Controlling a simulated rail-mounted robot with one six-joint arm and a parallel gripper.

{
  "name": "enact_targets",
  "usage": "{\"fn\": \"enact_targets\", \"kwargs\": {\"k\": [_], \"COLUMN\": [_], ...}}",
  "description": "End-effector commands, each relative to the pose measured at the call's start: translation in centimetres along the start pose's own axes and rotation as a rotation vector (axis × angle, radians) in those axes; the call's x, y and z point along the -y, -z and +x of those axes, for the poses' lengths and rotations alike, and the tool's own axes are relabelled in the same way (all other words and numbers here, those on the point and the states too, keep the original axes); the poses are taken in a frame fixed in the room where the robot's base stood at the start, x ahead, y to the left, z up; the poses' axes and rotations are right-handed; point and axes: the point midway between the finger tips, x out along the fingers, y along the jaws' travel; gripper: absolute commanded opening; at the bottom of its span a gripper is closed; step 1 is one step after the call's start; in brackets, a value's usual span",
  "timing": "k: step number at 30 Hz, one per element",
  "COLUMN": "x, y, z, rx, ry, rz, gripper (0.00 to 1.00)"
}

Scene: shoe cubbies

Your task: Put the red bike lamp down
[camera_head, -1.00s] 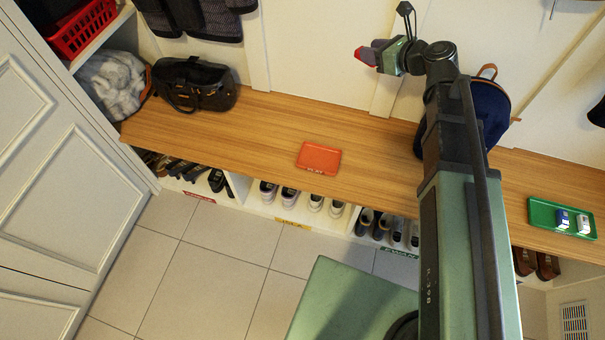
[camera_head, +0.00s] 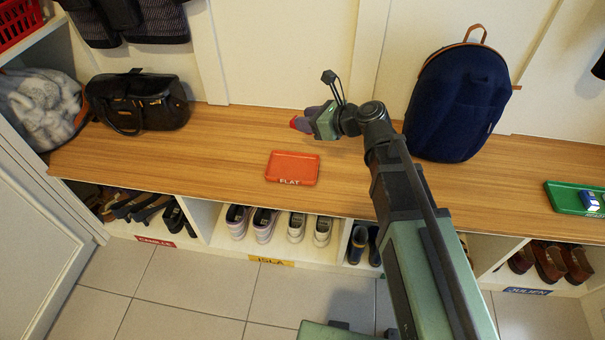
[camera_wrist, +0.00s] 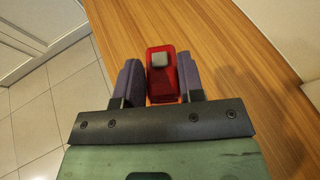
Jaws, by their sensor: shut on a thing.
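The red bike lamp (camera_wrist: 162,86) is between the two fingers of my gripper (camera_wrist: 161,80) in the wrist view, with a grey square part on its face. My gripper (camera_head: 301,120) is shut on it, above the wooden bench top in the head view. There only a small red end of the lamp (camera_head: 296,124) shows; the fingers hide the rest. The gripper points left in the picture, behind and above an orange-red tray (camera_head: 292,169) marked "FLAT". That tray looks empty. I cannot tell the exact height of the lamp above the wood.
The wooden bench (camera_head: 230,150) has free room left of the tray. A black bag (camera_head: 138,101) stands at the left, a navy backpack (camera_head: 455,100) behind my arm. A green tray (camera_head: 575,198) with small items lies at the right. Shoes fill the cubbies below.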

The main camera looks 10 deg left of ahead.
Motion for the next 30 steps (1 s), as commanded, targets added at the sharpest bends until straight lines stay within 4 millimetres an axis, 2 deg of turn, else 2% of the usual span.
{"fn": "enact_targets", "kwargs": {"k": [1,6,9,16,21,23,30], "x": [0.0,0.0,0.0,0.0,0.0,0.0,0.0], "y": [3.3,8.7,10.9,11.2,14.6,15.3,14.8], "z": [1.4,3.6,4.5,4.6,6.0,6.3,6.1], "rx": [0.000,0.000,0.000,0.000,0.000,0.000,0.000], "ry": [0.000,0.000,0.000,0.000,0.000,0.000,0.000], "rz": [0.000,0.000,0.000,0.000,0.000,0.000,0.000], "gripper": [0.12,0.12,0.12,0.12,0.12,0.12,0.12]}}
